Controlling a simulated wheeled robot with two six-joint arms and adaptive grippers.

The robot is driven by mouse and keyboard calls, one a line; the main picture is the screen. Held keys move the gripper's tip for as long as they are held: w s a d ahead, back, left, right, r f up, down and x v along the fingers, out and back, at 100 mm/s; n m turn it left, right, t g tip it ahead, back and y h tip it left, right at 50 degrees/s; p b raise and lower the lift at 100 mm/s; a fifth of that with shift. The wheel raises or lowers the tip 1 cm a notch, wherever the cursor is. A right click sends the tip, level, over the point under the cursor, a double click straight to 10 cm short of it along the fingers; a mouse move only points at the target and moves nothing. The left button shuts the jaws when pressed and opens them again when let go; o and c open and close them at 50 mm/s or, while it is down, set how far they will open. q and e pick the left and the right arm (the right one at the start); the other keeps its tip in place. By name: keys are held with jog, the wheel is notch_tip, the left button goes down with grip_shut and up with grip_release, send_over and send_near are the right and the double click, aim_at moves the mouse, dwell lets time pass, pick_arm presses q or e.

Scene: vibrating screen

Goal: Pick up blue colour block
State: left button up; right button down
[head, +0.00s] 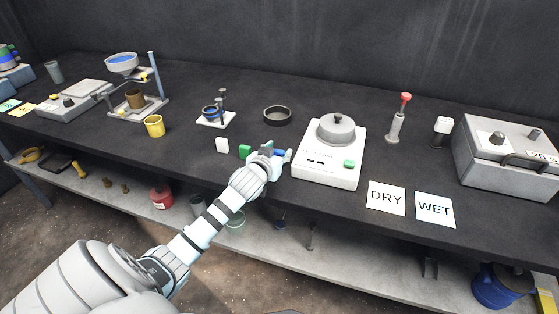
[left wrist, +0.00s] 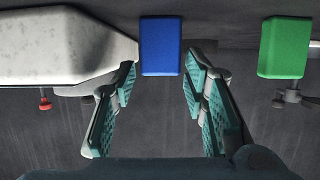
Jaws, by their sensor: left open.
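The blue block (left wrist: 161,46) stands on the dark bench top. In the left wrist view, it lies between the tips of my left gripper (left wrist: 162,82), with a gap to each finger. The left gripper is open and holds nothing. In the head view, my left gripper (head: 276,153) is low over the front of the bench, between the green block (head: 245,152) and the white machine; it largely hides the blue block there. The green block also shows in the left wrist view (left wrist: 285,48). My right gripper is not in view.
The white machine (head: 312,174) with a round grey top stands close to the right of the gripper. A white block (head: 222,145) stands left of the green one. A dark ring (head: 277,115) lies behind. DRY (head: 386,198) and WET (head: 435,209) cards lie to the right.

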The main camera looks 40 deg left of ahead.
pick_arm(q)
jog(key=shift+x, duration=0.9)
jog(key=shift+s, duration=0.15)
jog(key=c, duration=0.7)
jog(key=shift+c, duration=0.2)
